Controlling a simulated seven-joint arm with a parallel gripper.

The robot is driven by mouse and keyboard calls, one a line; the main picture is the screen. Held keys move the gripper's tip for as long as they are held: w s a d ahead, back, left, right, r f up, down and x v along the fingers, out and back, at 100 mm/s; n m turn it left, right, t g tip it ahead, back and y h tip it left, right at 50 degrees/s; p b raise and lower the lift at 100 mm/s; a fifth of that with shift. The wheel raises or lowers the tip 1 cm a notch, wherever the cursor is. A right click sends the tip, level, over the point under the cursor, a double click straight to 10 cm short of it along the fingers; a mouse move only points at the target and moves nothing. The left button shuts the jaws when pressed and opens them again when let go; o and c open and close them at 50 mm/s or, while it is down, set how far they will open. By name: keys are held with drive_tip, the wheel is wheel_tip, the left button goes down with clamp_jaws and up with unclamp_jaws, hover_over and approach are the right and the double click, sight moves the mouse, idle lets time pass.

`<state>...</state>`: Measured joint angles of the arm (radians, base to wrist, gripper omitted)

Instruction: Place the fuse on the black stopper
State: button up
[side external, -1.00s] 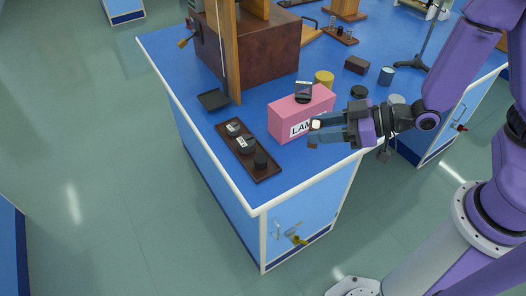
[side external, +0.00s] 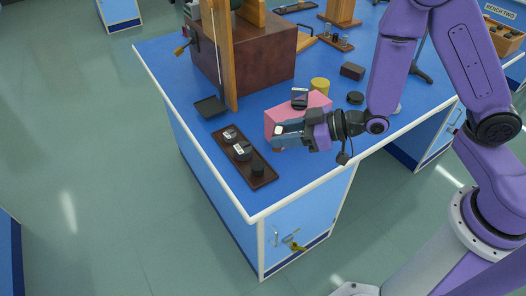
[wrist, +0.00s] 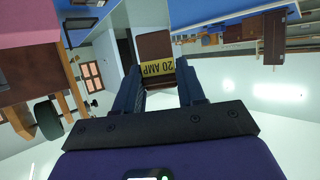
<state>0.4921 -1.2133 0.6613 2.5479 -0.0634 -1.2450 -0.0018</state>
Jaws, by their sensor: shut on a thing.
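My gripper (side external: 280,137) is shut on the fuse, in front of the pink box in the side view. In the wrist view, the fuse (wrist: 153,47) is a brown block with a yellow "20 AMP" band, between the two fingertips (wrist: 160,82). In the side view the fuse is mostly hidden by the fingers. A plain black round piece (side external: 258,170) stands at the near end of a dark tray (side external: 249,178), left of and below my gripper. Two black pieces with white labels (side external: 242,151) stand farther along it. I cannot tell which is the stopper.
The pink box (side external: 317,103) stands behind my gripper with a small dark device (side external: 299,97) on top. A yellow cylinder (side external: 320,86) and a black disc (side external: 355,97) stand behind. A black square dish (side external: 210,106) and a wooden post (side external: 228,60) stand beyond the tray.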

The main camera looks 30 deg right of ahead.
drive_tip(key=shift+w+a+f, duration=0.3)
drive_tip(key=shift+w+f, duration=0.25)
drive_tip(key=shift+w, duration=0.1)
drive_tip(key=shift+w+a+f, duration=0.35)
drive_tip(key=shift+w+f, duration=0.3)
drive_tip(key=shift+f, duration=0.25)
drive_tip(key=shift+w+a+f, duration=0.3)
drive_tip(key=shift+w+f, duration=0.3)
drive_tip(key=shift+f, duration=0.3)
drive_tip(key=shift+w+a+f, duration=0.35)
drive_tip(key=shift+w+f, duration=0.3)
drive_tip(key=shift+f, duration=1.7)
drive_tip(key=shift+f, duration=0.15)
drive_tip(key=o, duration=1.1)
drive_tip(key=shift+c, duration=0.2)
drive_tip(key=shift+r, duration=0.2)
drive_tip(key=v, duration=1.2)
